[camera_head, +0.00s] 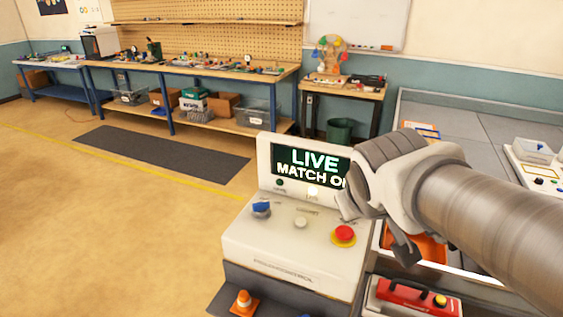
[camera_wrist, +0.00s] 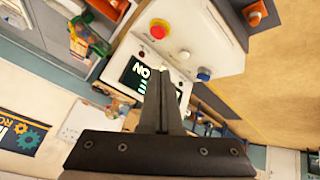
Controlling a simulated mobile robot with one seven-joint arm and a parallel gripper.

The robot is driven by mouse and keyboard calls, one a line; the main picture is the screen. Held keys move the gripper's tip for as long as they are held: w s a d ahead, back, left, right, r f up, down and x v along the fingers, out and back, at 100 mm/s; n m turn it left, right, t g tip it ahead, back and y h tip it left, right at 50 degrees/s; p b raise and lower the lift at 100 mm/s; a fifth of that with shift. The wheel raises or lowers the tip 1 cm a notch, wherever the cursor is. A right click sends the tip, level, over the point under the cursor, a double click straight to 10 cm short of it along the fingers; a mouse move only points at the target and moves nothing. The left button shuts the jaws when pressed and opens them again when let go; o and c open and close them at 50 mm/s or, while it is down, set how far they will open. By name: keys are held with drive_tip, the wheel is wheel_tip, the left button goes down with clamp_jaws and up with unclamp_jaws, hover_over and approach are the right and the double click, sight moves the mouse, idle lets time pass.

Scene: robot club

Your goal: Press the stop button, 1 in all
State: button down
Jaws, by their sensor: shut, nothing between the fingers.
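The stop button (camera_head: 344,233) is a red dome on a yellow ring, at the right of a white sloped console (camera_head: 290,262). In the wrist view the red button (camera_wrist: 158,30) shows unobstructed, beyond my fingertips. My gripper (camera_head: 347,208) is shut and empty, close above and behind the button in the head view. In the wrist view my gripper (camera_wrist: 160,76) overlaps the console's screen, apart from the button in the picture. The dark screen (camera_head: 308,165) reads "LIVE MATCH O", its right end hidden by my arm.
A blue knob (camera_head: 261,208) and a white button (camera_head: 301,222) share the console. An orange cone (camera_head: 244,303) stands at its front left. A red box with a yellow button (camera_head: 415,298) lies to the right. Workbenches line the back; the left floor is open.

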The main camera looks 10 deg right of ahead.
drive_tip(key=w+d+r+n+t+h+p, duration=0.1)
drive_tip(key=w+d+n+t, duration=0.15)
drive_tip(key=w+d, duration=0.4)
drive_tip(key=n+y+p, duration=0.4)
drive_tip(key=n+y, duration=0.1)
drive_tip(key=n, duration=0.2)
hover_over(348, 234)
wheel_tip(348, 234, down, 11)
drive_tip(key=shift+f, duration=0.2)
drive_tip(key=shift+g, duration=0.25)
wheel_tip(348, 234, down, 8)
drive_tip(key=b, duration=0.8)
drive_tip(key=shift+b, duration=0.3)
drive_tip(key=shift+f, duration=0.4)
drive_tip(key=shift+f+b, duration=0.4)
drive_tip(key=shift+b, duration=0.1)
